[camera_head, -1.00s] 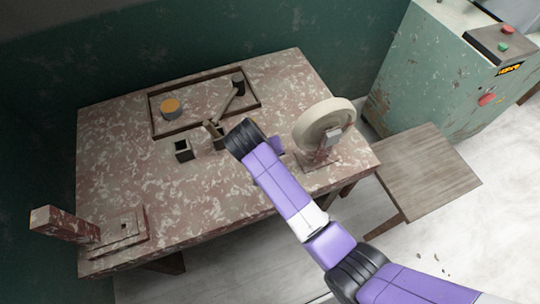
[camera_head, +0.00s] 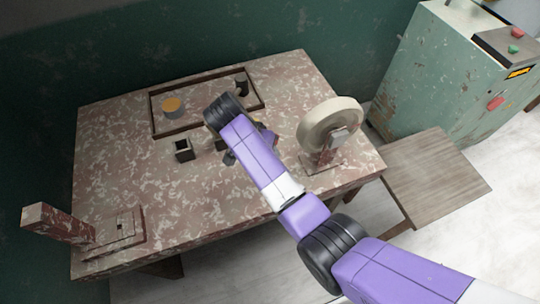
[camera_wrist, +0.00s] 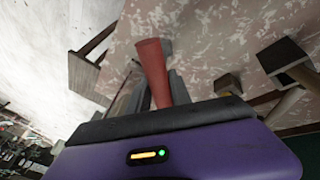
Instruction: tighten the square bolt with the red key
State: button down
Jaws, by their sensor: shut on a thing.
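The red key (camera_wrist: 151,66) shows in the wrist view as a red, tapered bar standing out from between my grey fingers. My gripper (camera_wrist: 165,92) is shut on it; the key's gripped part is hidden.
A small open box (camera_head: 184,150) stands left of my wrist. A pale wheel on a stand (camera_head: 330,124) is at right. A post (camera_head: 57,223) rises beside the plate. The table's front middle is clear.

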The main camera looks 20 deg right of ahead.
jog(key=shift+w+f+m, duration=0.1)
jog(key=shift+m, duration=0.2)
jog(key=shift+w+d+f+m+g+b, duration=0.1)
jog(key=shift+w+m+g+b, duration=0.15)
jog(key=shift+m+b, duration=0.3)
jog(key=shift+w+m+g+b, duration=0.1)
jog(key=shift+m+g+b, duration=0.15)
jog(key=shift+m+b, duration=0.25)
jog(key=shift+w+m+g+b, duration=0.15)
jog(key=shift+m+g+b, duration=0.3)
jog(key=shift+m, duration=0.2)
